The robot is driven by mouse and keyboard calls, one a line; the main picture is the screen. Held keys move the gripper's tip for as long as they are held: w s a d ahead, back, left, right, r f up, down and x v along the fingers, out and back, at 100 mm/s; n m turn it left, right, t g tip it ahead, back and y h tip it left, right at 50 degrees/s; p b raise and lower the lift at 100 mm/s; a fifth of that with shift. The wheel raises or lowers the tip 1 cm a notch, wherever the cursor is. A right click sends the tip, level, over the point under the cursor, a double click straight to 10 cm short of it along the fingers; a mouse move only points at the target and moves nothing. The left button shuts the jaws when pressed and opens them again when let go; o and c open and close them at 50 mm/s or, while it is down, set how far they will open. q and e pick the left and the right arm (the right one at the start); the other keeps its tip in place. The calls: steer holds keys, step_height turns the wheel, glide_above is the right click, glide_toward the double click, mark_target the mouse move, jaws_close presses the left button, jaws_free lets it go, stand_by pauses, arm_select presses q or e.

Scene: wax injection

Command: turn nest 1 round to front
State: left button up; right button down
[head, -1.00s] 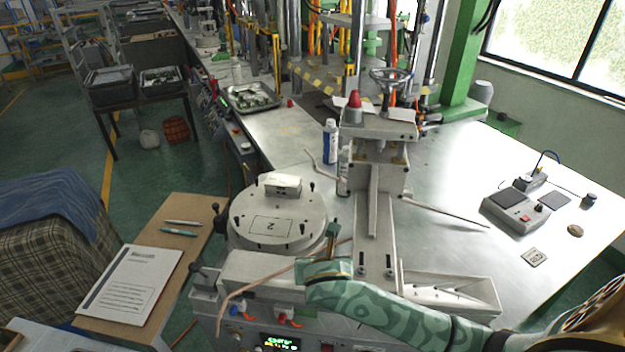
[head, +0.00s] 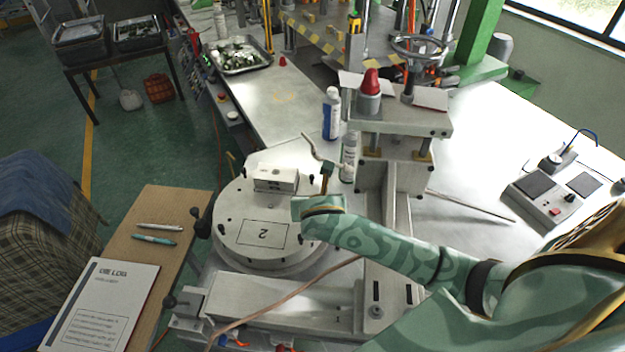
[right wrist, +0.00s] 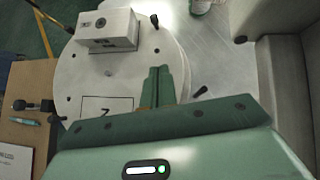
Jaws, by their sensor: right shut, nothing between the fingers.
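The round white turntable (head: 240,205) lies left of the press column, and shows in the right wrist view (right wrist: 85,75). A plate marked 2 (head: 263,234) is on its front part. A white block (head: 276,180) sits on its back part, also in the right wrist view (right wrist: 105,30). My left gripper is out of view.
The press column (head: 388,185) with a red-capped top stands right of the turntable. Bottles (head: 331,115) stand behind it. A dark-knobbed lever (head: 203,222) is at the left. A wooden board (head: 160,210) holds pens and a paper log.

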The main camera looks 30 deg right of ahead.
mark_target(312, 183)
steer(key=b+x, duration=0.2)
steer(key=x, duration=0.7)
steer(key=shift+f+b, duration=0.1)
steer(key=shift+b, duration=0.3)
steer(key=shift+w+d, duration=0.3)
steer(key=shift+w, duration=0.25)
steer(key=shift+w+d, duration=0.25)
steer(key=shift+w, duration=0.25)
steer(key=shift+w+d+r, duration=0.25)
steer(key=shift+w, duration=0.3)
steer(key=shift+w, duration=0.1)
